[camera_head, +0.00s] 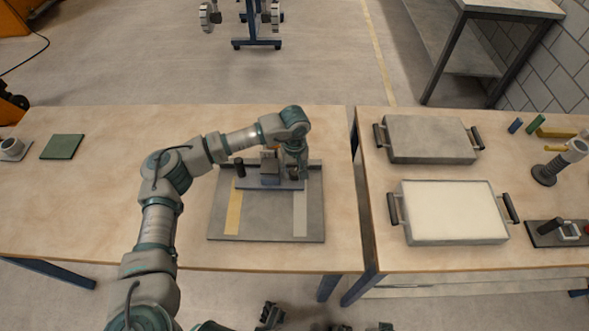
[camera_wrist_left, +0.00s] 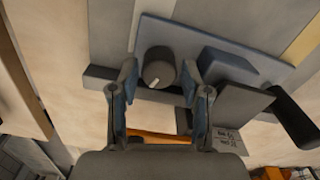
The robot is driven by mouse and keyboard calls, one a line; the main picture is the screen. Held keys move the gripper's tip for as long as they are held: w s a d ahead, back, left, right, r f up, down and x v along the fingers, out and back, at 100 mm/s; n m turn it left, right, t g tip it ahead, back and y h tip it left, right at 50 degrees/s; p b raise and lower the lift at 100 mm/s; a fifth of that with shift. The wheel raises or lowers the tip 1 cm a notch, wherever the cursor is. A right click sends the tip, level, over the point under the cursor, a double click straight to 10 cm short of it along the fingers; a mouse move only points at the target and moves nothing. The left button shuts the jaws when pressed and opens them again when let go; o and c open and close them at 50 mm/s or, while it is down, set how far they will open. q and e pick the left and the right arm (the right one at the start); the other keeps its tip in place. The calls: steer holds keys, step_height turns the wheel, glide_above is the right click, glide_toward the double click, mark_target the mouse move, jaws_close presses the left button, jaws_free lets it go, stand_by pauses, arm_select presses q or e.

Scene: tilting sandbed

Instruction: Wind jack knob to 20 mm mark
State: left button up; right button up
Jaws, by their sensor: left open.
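My left gripper (camera_head: 292,174) is over the jack fixture at the back of a grey board (camera_head: 265,228). In the left wrist view, the gripper (camera_wrist_left: 160,98) is open. A round dark knob (camera_wrist_left: 158,68) with a white pointer line shows between its fingertips; I cannot tell whether they touch it. The knob sits on a blue-grey plate (camera_wrist_left: 190,42), beside a blue-grey block (camera_wrist_left: 228,66). A small label with print (camera_wrist_left: 222,138) is too blurred to read. I see no readable 20 mm mark. Dark parts show at the head view's bottom edge; I cannot tell whether they are my right gripper.
A green pad (camera_head: 62,147) lies far left on the table. The right table holds a grey tray (camera_head: 430,140) and a pale-filled tray (camera_head: 455,212).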

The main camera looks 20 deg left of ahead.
mark_target(294, 171)
arm_select(q)
step_height(294, 171, up, 12)
steer(key=shift+f, duration=0.2)
stand_by(0.5)
